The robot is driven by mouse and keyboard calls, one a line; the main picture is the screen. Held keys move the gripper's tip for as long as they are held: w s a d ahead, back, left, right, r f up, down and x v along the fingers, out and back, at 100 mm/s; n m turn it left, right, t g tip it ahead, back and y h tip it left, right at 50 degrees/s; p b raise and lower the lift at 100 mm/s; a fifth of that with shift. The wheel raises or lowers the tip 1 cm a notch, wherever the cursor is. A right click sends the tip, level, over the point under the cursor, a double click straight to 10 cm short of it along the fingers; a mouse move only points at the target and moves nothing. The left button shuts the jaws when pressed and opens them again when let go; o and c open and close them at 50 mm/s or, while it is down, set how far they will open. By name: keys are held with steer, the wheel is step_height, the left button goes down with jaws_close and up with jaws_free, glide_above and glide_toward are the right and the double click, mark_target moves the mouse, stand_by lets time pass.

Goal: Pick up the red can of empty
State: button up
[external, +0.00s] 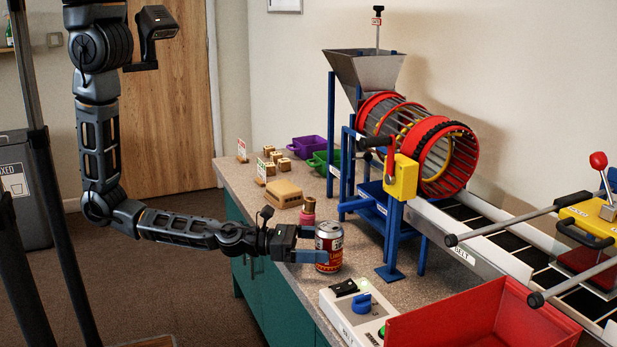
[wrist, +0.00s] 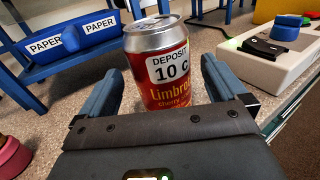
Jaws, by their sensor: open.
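A red can (external: 329,252) with a silver top stands upright on the speckled counter near its front edge. In the wrist view the can (wrist: 158,75) shows a white "DEPOSIT 10 C" label and yellow lettering, and its lower part is hidden behind my gripper. My gripper (external: 318,245) is open, with its fingers on either side of the can. In the wrist view my gripper's blue fingers (wrist: 158,80) flank the can, with a visible gap on the right side. I cannot tell whether the left finger touches it.
A white control box (external: 355,308) with a blue knob and a red bin (external: 440,318) stand to the right. A blue-legged drum machine (external: 415,145) stands behind the can.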

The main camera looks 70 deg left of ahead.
mark_target(338, 247)
steer(key=shift+x, duration=2.3)
steer(key=shift+d+f, duration=0.1)
steer(key=shift+f, duration=0.05)
steer(key=shift+c, duration=0.4)
steer(key=c, duration=0.9)
